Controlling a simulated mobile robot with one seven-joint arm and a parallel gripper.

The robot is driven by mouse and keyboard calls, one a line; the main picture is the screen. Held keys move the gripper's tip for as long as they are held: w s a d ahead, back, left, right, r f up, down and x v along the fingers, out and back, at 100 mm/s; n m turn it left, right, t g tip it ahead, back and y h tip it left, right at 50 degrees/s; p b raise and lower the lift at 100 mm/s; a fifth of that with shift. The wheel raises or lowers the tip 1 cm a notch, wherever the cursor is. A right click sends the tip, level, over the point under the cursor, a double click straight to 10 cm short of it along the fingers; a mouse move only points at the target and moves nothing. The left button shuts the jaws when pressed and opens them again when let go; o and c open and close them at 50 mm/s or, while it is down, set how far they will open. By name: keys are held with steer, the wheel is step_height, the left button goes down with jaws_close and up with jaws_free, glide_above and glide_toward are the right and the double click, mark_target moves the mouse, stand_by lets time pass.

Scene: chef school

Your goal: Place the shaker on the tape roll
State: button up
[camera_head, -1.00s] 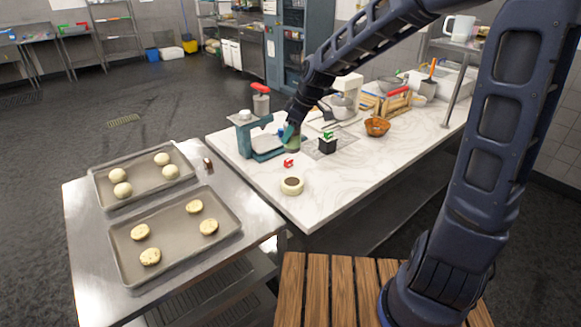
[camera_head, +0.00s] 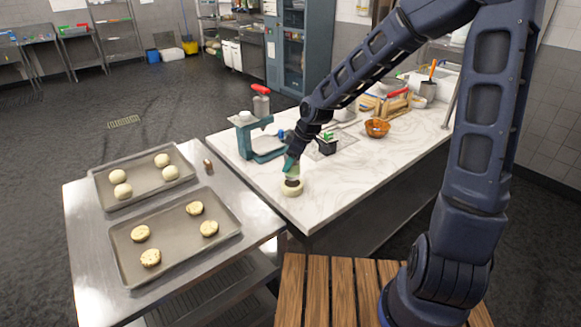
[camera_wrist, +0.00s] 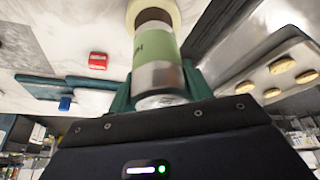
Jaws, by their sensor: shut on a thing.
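The shaker (camera_wrist: 160,58) has a green label and a metal end. My gripper (camera_head: 290,168) is shut on it; the green fingers (camera_wrist: 160,88) show on both sides of it in the wrist view. The tape roll (camera_head: 292,188) is a cream ring with a dark centre, lying flat near the front corner of the marble table. In the head view the shaker's lower end is right over the tape roll; I cannot tell whether they touch. In the wrist view the tape roll (camera_wrist: 172,12) shows just beyond the shaker's far end.
A small red object (camera_wrist: 98,61) lies near the roll. A teal scale-like device (camera_head: 246,138) stands at the left edge of the marble table (camera_head: 345,185). An orange bowl (camera_head: 377,128) is farther right. Baking trays (camera_head: 130,255) lie on the steel table to the left.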

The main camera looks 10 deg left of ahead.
steer(key=shift+f, duration=1.2)
steer(key=o, duration=1.1)
steer(key=shift+f, duration=0.1)
steer(key=v, duration=1.2)
steer(key=shift+a, duration=0.1)
